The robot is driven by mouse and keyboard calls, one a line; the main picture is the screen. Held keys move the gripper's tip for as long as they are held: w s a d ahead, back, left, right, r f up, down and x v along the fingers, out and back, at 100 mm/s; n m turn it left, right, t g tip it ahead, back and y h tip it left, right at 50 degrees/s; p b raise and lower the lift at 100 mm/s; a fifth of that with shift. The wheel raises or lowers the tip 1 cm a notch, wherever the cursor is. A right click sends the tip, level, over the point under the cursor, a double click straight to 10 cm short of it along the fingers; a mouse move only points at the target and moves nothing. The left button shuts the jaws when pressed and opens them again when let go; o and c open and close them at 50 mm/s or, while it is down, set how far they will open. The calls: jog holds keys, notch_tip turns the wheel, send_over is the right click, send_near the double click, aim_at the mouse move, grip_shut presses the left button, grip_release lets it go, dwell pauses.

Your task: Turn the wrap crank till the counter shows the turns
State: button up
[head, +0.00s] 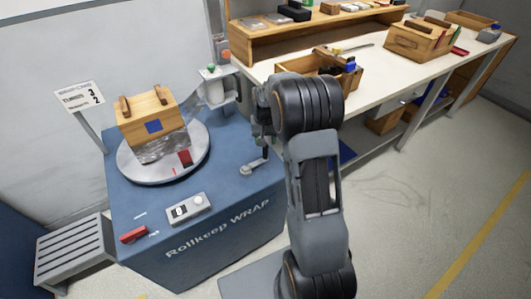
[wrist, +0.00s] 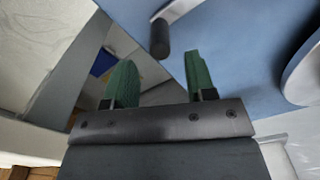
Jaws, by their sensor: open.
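The blue wrap machine (head: 225,210) carries a round grey turntable (head: 130,172) with a wooden crate (head: 150,105) on it, clear film around its lower part. The crank (head: 249,169) lies on the machine's top at the right; its dark upright handle also shows in the wrist view (wrist: 160,38). My gripper (wrist: 158,62) is open and empty, its green fingers either side of the handle's line, with the handle just beyond the tips. In the head view my arm partly hides the gripper and crank. The small counter box (head: 187,209) is at the front; its digits are unreadable.
A sign (head: 80,97) reads "TURNS" with a 3 and a 2. A grey slatted stand (head: 75,248) is left. A workbench (head: 385,82) with boxes stands behind my arm. Floor at right is clear.

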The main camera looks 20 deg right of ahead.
aim_at(265, 151)
jog(key=shift+f+b, duration=0.4)
jog(key=shift+f, duration=2.8)
jog(key=shift+c, duration=0.5)
grip_shut()
